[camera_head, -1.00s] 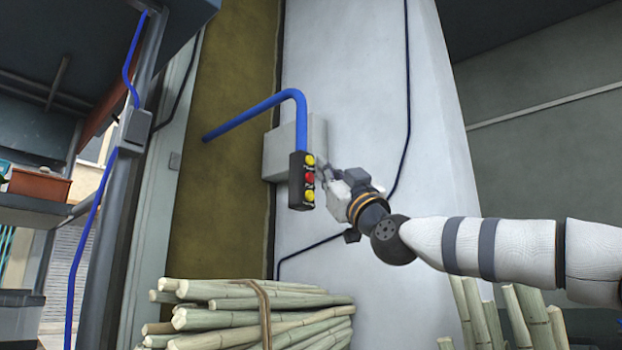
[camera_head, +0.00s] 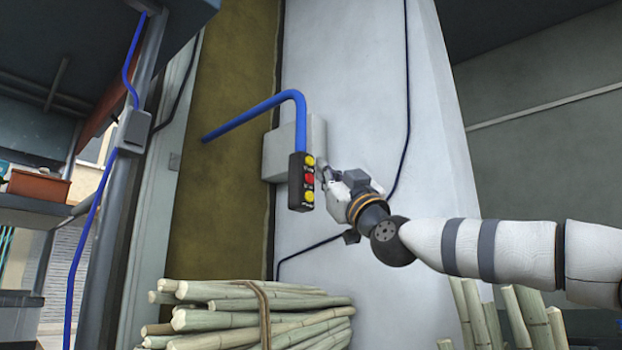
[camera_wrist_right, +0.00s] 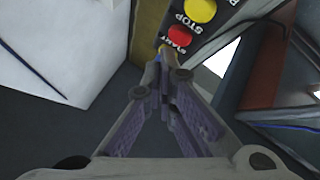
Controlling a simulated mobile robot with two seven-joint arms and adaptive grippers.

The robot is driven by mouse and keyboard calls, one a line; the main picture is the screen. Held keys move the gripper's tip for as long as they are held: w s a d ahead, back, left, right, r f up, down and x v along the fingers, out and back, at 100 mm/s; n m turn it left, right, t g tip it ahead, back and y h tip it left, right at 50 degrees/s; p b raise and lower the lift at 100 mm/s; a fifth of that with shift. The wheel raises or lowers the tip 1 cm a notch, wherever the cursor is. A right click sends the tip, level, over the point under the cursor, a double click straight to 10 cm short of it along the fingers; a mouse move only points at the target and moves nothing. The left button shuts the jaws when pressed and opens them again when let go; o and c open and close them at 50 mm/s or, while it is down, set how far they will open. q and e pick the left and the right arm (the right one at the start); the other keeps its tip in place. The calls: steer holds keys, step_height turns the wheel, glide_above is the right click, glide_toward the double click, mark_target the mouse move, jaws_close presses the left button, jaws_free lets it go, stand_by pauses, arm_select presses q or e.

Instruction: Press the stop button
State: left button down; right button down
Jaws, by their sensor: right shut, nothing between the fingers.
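A black button box (camera_head: 301,182) hangs from a blue pipe, with a yellow button at its top, a red one (camera_head: 309,178) in the middle and a yellow one at its bottom. In the right wrist view the red button (camera_wrist_right: 180,37) lies between the labels STOP and START, and the bottom yellow button (camera_wrist_right: 200,10) is on the far side of STOP. My right gripper (camera_head: 320,163) is shut and empty, its tips by the top yellow button. That button is mostly hidden in the wrist view (camera_wrist_right: 158,55); contact cannot be told. My left gripper is not in view.
The blue pipe (camera_head: 255,112) bends down to the box. A pale grey box (camera_head: 285,150) is on the white wall behind it. Tied cane (camera_head: 235,310) lies below, and more cane stands at lower right. A metal frame with a shelf is at left.

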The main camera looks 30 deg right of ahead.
steer(key=shift+w+a, duration=0.2)
steer(key=shift+w, duration=0.2)
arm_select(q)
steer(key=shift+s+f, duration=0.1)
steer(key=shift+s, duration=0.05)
arm_select(e)
steer(key=shift+w+a, duration=0.15)
steer(key=shift+w, duration=0.3)
stand_by(0.5)
steer(key=shift+s, duration=0.1)
steer(key=shift+s+r+y, duration=0.15)
steer(key=shift+s+y, duration=0.15)
steer(key=shift+s, duration=0.1)
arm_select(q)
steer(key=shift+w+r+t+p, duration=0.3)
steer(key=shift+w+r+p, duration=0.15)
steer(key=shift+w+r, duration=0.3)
arm_select(e)
steer(key=shift+s+d, duration=0.35)
steer(key=shift+s, duration=0.05)
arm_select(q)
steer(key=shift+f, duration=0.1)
arm_select(e)
steer(key=shift+f, duration=0.2)
